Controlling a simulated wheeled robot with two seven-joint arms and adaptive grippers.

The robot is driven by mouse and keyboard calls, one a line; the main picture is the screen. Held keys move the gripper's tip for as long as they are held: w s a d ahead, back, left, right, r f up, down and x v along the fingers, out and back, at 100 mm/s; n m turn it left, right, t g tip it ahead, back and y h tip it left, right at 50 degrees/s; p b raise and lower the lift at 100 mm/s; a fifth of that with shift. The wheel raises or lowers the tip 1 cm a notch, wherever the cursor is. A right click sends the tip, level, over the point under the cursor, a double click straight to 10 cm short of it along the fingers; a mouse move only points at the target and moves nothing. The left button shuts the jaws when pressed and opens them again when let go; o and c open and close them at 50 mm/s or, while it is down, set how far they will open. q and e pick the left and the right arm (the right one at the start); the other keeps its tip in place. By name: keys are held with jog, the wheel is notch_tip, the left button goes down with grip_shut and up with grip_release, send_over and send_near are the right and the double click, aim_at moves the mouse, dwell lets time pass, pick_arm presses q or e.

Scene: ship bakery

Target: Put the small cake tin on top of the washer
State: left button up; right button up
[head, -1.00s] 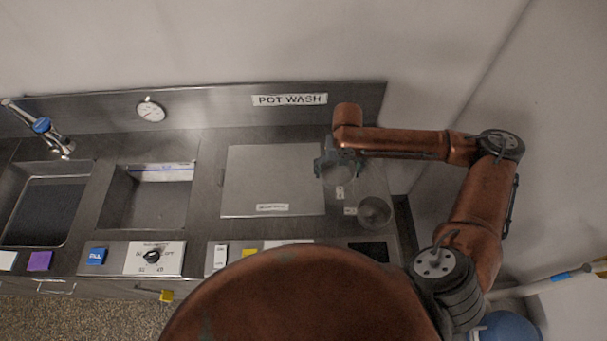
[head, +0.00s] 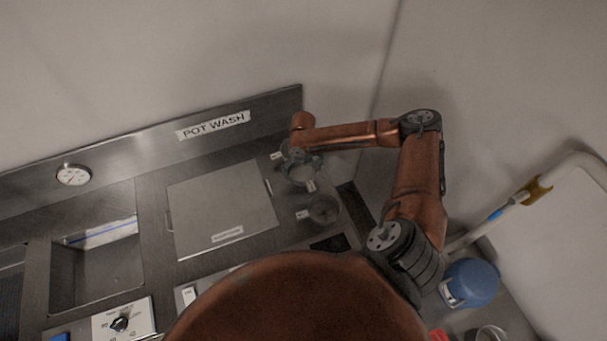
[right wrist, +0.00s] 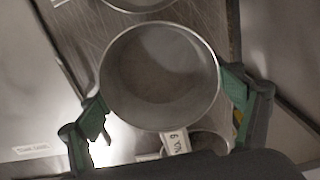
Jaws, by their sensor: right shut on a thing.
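My right gripper (head: 300,163) is shut on a round metal tin (head: 303,176), at the right end of the counter. In the right wrist view the tin (right wrist: 160,78) sits between the two green fingers (right wrist: 170,103), open side showing. I cannot tell whether it is clear of the counter. The washer (head: 218,200), a flat square metal top with a label, lies to the left of the gripper. A second tin (head: 324,209) stands nearer the front. Part of a third tin (right wrist: 135,3) shows at the top of the wrist view. My left gripper is out of view.
The washer top is bare. A sink basin (head: 95,270) lies to its left, and the POT WASH back panel (head: 150,155) rises behind. A wall closes the right side. A blue container (head: 472,283) stands at lower right.

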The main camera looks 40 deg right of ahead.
aim_at(304, 175)
jog(key=shift+d+f, duration=0.2)
jog(key=shift+f, duration=0.05)
notch_tip(304, 175, down, 2)
jog(key=shift+f+p, duration=0.1)
jog(key=shift+p, duration=0.4)
jog(key=shift+d+f, duration=0.1)
jog(key=shift+f, duration=0.45)
jog(key=o, duration=1.1)
jog(key=shift+f, duration=0.1)
jog(key=shift+o, duration=0.2)
notch_tip(304, 175, up, 12)
jog(key=b, duration=0.1)
jog(key=shift+b, duration=0.4)
